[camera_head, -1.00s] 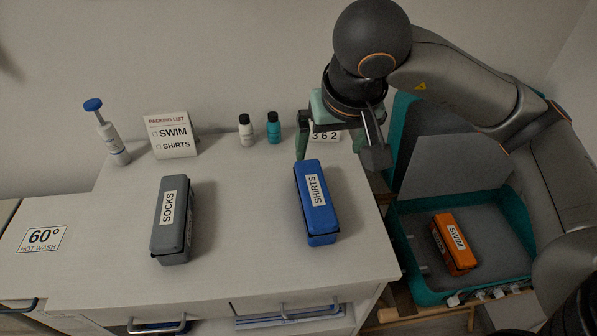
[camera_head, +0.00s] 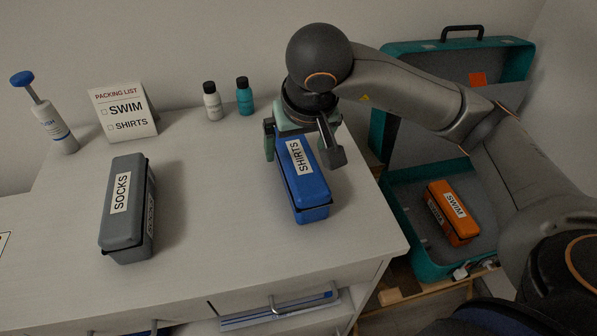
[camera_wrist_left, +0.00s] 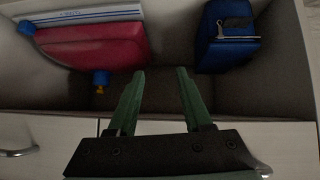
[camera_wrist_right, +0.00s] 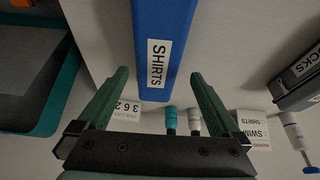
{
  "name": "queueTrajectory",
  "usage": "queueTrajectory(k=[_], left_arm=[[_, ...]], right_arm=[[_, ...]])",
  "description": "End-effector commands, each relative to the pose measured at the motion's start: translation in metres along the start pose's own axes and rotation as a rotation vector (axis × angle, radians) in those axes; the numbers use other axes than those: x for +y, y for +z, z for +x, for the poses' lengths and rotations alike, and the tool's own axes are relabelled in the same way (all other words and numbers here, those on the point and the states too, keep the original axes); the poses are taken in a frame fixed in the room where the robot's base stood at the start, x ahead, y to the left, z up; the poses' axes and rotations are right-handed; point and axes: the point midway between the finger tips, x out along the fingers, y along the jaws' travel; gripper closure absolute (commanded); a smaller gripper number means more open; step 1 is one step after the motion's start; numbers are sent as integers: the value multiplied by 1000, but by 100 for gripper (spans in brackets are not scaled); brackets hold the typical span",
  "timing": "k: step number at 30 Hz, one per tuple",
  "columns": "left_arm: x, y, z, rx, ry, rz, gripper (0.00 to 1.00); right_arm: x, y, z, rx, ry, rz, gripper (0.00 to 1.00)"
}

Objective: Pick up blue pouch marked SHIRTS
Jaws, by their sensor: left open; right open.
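The blue pouch marked SHIRTS (camera_head: 307,188) lies on the white dresser top near its right side. My right gripper (camera_head: 299,150) is open over the far end of the pouch, with one finger showing on each side of it. In the right wrist view the pouch (camera_wrist_right: 164,40) runs between and beyond the open fingers (camera_wrist_right: 155,95); contact cannot be made out. My left gripper (camera_wrist_left: 160,85) is open and empty in its wrist view, in front of an open compartment, and is not in the head view.
A grey SOCKS pouch (camera_head: 128,205) lies at left. An open teal suitcase (camera_head: 413,258) holds an orange SWIM pouch (camera_head: 452,213) at right.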

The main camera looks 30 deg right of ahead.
Motion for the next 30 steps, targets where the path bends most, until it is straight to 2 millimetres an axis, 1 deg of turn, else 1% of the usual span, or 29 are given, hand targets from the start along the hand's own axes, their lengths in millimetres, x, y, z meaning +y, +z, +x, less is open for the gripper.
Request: queueTrajectory(k=[1, 8, 13, 15, 18, 26, 30], left_arm=[[0, 0, 0, 0, 1, 1, 50], [1, 0, 1, -1, 2, 0, 50], [1, 0, 1, -1, 2, 0, 50], [0, 1, 2, -1, 2, 0, 50], [1, 2, 2, -2, 2, 0, 50], [1, 1, 2, -1, 2, 0, 50], [1, 1, 2, -1, 2, 1, 50]], right_arm=[[1, 1, 7, -3, 2, 2, 0], [2, 2, 22, -2, 2, 0, 0], [5, 10, 46, -4, 2, -1, 0], [5, 9, 56, -3, 2, 1, 0], [4, 8, 64, -1, 1, 0, 0], [4, 8, 67, 1, 0, -1, 0], [4, 8, 67, 1, 0, -1, 15]])
